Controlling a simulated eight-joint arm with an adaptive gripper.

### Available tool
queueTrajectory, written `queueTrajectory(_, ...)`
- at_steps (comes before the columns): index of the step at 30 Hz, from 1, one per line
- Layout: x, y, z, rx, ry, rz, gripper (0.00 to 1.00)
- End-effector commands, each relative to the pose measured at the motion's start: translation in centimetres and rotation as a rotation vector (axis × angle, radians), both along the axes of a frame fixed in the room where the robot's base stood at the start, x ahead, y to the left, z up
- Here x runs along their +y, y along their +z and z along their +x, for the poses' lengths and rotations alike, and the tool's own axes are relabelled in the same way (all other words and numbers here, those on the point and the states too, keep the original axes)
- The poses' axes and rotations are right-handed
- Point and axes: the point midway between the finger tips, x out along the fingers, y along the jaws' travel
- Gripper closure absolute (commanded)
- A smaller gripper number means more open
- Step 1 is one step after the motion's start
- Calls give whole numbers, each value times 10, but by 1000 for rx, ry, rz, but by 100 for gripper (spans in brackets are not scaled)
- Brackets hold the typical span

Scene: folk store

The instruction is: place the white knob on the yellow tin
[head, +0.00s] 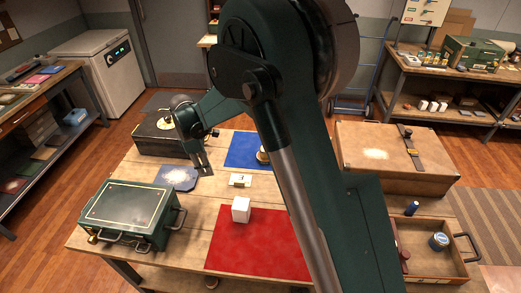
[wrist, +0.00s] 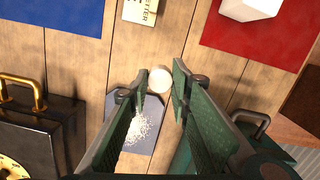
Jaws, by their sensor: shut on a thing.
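My gripper (head: 204,170) is over the middle of the wooden table, near the slate-coloured cloth. In the wrist view the fingers (wrist: 159,85) are shut on the white knob (wrist: 160,78), a small round white piece at their tips. The knob cannot be made out in the head view. No yellow tin shows clearly in either view. A small round tan thing (head: 262,155) stands on the blue mat, partly hidden by my arm; I cannot tell whether it is the tin.
The blue mat (head: 240,150), a lettered card (head: 240,180) and a white block (head: 241,209) on the red mat (head: 260,245) lie nearby. A green case (head: 125,212), black case (head: 150,145) and wooden box (head: 395,165) stand around. Bare wood shows between the mats.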

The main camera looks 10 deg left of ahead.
Motion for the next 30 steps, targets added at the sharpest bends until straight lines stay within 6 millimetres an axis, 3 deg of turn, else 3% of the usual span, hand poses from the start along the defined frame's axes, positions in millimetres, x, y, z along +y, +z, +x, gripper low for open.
queueTrajectory(8, -47, 19, 61, 1, 41, 3, 87)
queueTrajectory(21, -152, 52, 166, 0, 135, 2, 87)
queueTrajectory(30, -209, 68, 211, -2, 186, -1, 87)
